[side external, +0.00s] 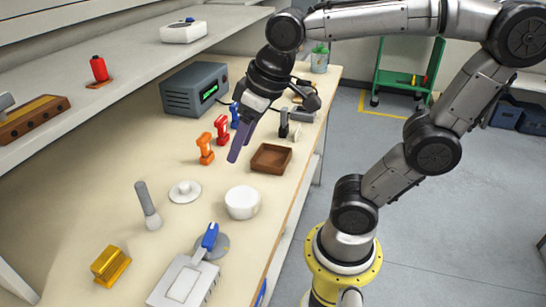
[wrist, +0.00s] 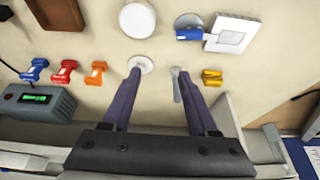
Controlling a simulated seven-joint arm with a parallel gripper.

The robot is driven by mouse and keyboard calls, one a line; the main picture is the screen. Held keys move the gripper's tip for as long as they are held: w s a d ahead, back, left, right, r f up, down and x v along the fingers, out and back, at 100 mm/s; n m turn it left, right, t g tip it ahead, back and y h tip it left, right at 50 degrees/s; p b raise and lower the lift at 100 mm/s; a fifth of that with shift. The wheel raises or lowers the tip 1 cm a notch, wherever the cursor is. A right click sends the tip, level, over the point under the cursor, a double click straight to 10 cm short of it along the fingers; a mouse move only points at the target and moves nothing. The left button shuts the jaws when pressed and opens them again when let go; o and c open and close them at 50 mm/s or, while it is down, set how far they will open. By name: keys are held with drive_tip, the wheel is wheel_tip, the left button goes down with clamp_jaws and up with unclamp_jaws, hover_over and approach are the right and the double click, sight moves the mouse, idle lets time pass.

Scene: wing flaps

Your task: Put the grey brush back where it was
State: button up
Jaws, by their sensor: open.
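The grey brush (side external: 147,205) is on the bench in the left part of the side view, with its pale bristles down and its handle up. It looks upright or slightly tilted; I cannot tell which. In the wrist view it shows as a thin grey shape (wrist: 176,84) beside the right finger. My gripper (side external: 236,150) is open and empty, above the bench and away from the brush in the side view. The wrist view shows its two purple fingers (wrist: 160,76) spread apart. No place for the brush is clearly marked.
A white disc with a raised centre (side external: 185,191), a white bowl (side external: 242,202), a yellow block (side external: 111,265) and a grey plate with a blue handle (side external: 185,280) surround the brush. Orange (side external: 205,148), red and blue pieces, a brown tray (side external: 271,158) and a grey device (side external: 195,89) stand farther back.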

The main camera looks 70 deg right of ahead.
drive_tip(key=s+f+t, duration=0.1)
drive_tip(key=s+f, duration=0.2)
drive_tip(key=s, duration=0.3)
drive_tip(key=shift+d+f, duration=0.15)
drive_tip(key=shift+d, duration=0.3)
